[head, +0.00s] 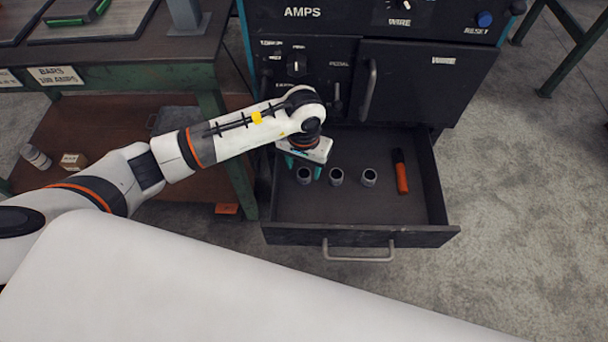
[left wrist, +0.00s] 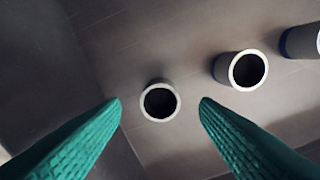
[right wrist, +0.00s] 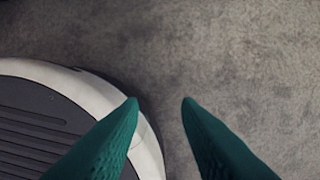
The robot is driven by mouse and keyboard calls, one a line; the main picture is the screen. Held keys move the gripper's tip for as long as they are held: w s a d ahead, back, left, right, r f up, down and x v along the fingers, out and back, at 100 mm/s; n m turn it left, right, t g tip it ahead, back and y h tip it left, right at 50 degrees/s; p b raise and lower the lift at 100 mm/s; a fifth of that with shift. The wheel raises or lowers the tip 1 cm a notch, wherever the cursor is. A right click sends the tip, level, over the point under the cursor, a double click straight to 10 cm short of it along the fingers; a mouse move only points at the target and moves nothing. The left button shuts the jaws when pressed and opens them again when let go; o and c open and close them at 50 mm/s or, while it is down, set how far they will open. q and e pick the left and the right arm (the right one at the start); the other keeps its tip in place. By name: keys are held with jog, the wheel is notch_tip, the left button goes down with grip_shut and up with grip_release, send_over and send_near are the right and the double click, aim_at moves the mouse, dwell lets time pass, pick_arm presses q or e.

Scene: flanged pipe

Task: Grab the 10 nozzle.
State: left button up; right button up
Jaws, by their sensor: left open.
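Three grey cylindrical nozzles stand upright in a row in the open drawer (head: 350,236): a left one (head: 304,175), a middle one (head: 336,177) and a right one (head: 369,177). No size marking is readable on them. My left gripper (head: 303,172) is open above the drawer's left side, over the left nozzle. In the left wrist view the left nozzle (left wrist: 160,102) sits between and beyond the open green fingertips (left wrist: 160,101), untouched. The middle nozzle (left wrist: 240,70) and part of the right one (left wrist: 303,41) are to its right. My right gripper (right wrist: 160,100) is open and empty over the floor.
An orange-handled tool (head: 401,176) lies at the drawer's right. The drawer handle (head: 358,257) faces the front. The dark cabinet (head: 410,85) rises behind. A green-framed workbench (head: 140,72) with a lower shelf stands at the left.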

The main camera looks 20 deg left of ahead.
aim_at(304, 173)
pick_arm(q)
jog(key=shift+f, duration=1.5)
jog(key=c, duration=1.1)
jog(key=shift+r, duration=0.2)
